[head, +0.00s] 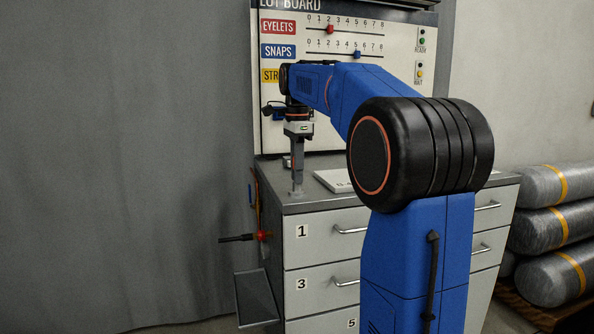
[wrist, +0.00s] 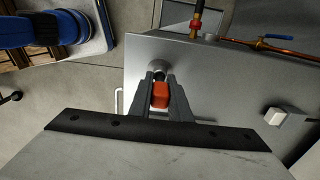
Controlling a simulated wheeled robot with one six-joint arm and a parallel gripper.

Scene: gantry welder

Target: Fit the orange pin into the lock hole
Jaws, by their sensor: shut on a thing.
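My gripper (head: 297,186) points straight down just above the grey cabinet top (head: 325,195), near its front left corner. In the wrist view, the gripper (wrist: 160,82) is shut on the orange pin (wrist: 160,96), whose block-shaped head shows between the two fingers. A round grey fitting (wrist: 158,66) with a dark centre, probably the lock hole, shows just beyond the fingertips. The pin's lower end is hidden, so I cannot tell whether it is in the hole. In the head view the fingers hide most of the pin.
A white block (wrist: 274,116) stands on the cabinet top. A pale plate (head: 334,180) lies right of the gripper. The lettered board (head: 345,50) rises behind. A red valve (head: 264,236) sticks out from the cabinet's left side. Grey cylinders (head: 555,220) are stacked at the right.

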